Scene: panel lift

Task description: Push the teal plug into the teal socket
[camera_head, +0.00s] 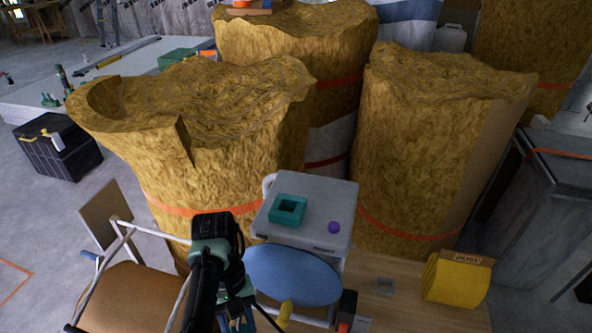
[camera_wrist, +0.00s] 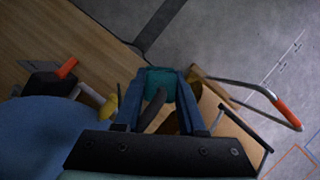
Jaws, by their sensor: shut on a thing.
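The teal socket (camera_head: 286,217) is a square, open-topped block on the top of a light grey box (camera_head: 346,190). My gripper (camera_wrist: 160,98) is shut on the teal plug (camera_wrist: 160,78), which sits between its two blue fingers. A dark cable curves back from the plug. In the head view my gripper (camera_head: 236,322) is low in the picture, below and left of the socket and apart from it. My own arm hides most of it and the plug there. The socket is not in the wrist view.
A purple knob (camera_head: 334,227) is on the box, right of the socket. A blue disc (camera_head: 294,275) is in front of the box. A brown-seated chair (camera_head: 135,300) stands left of my arm. Tall insulation rolls (camera_head: 230,130) crowd behind; a yellow container (camera_head: 457,279) is at right.

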